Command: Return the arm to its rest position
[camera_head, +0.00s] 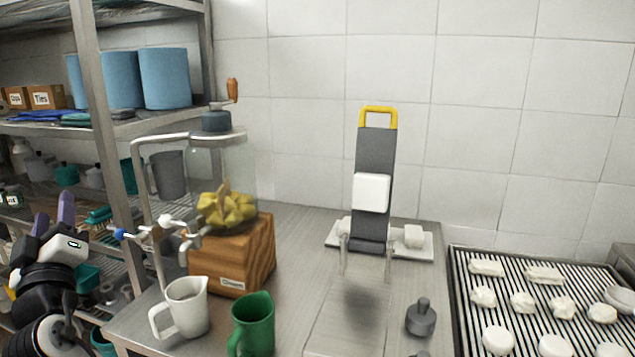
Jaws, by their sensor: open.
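My gripper (53,216) is at the lower left, in front of the metal shelving. Its two purple fingertips point up and stand apart, with nothing visible between them. My black and white wrist and arm show below it, partly cut off by the frame edge. The gripper is left of the counter and apart from the things on it.
A metal rack (99,150) with blue rolls (165,78) stands behind my gripper. The counter (300,225) holds a crank-topped glass container (225,175), a white jug (183,308), a green jug (253,325) and a grey slicer-like device (374,190). A ribbed tray (462,300) is at right.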

